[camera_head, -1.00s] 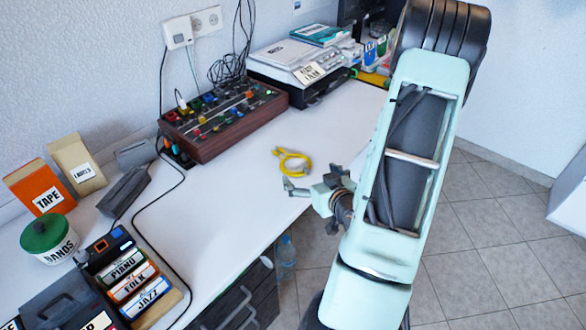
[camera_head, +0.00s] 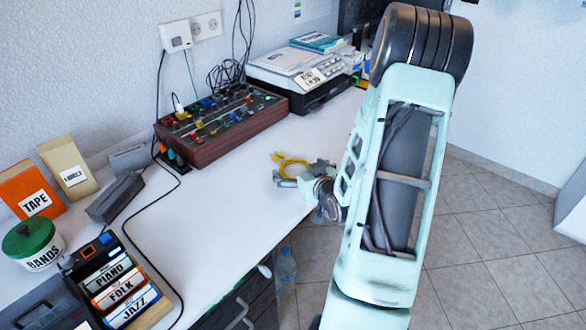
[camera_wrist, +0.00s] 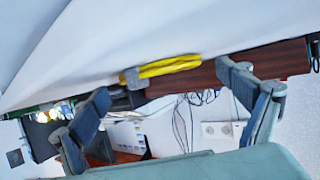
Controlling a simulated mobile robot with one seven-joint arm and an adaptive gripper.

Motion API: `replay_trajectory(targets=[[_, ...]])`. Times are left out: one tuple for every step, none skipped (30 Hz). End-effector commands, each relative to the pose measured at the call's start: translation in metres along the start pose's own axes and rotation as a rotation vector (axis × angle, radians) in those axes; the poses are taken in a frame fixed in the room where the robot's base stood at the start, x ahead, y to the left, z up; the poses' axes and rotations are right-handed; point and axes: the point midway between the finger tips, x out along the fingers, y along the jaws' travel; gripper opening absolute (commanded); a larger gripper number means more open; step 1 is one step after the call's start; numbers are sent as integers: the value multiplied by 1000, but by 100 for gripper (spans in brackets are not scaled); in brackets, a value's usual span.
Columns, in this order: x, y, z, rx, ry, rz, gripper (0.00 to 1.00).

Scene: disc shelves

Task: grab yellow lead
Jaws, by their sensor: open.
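The yellow lead (camera_head: 291,160) lies coiled in a loop on the white desk, near its front edge. My gripper (camera_head: 292,178) is at the near side of the lead and covers part of it in the head view. In the wrist view the lead (camera_wrist: 170,67) shows as a yellow band with a grey plug end, ahead of my open fingers (camera_wrist: 165,105). The fingers are spread wide with nothing between them. I cannot tell whether a finger touches the lead.
A mixer-like box (camera_head: 222,126) with coloured plugs stands behind the lead, against the wall. A printer (camera_head: 298,75) stands at the back. A disc rack (camera_head: 118,280) and a green-lidded tub (camera_head: 33,243) are at the left. The desk between is clear.

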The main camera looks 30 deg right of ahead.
Motion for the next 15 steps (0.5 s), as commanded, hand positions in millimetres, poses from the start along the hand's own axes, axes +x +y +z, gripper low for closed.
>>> replay_trajectory(targets=[[3, 0, 0, 0, 0, 0, 94], [4, 0, 0, 0, 0, 0, 94], [4, 0, 0, 0, 0, 0, 94], [4, 0, 0, 0, 0, 0, 94], [4, 0, 0, 0, 0, 0, 94], [4, 0, 0, 0, 0, 0, 94], [4, 0, 0, 0, 0, 0, 94], [4, 0, 0, 0, 0, 0, 94], [4, 0, 0, 0, 0, 0, 89], [4, 0, 0, 0, 0, 0, 86], [4, 0, 0, 0, 0, 0, 83], [4, 0, 0, 0, 0, 0, 78], [4, 0, 0, 0, 0, 0, 75], [4, 0, 0, 0, 0, 0, 72], [4, 0, 0, 0, 0, 0, 67]])
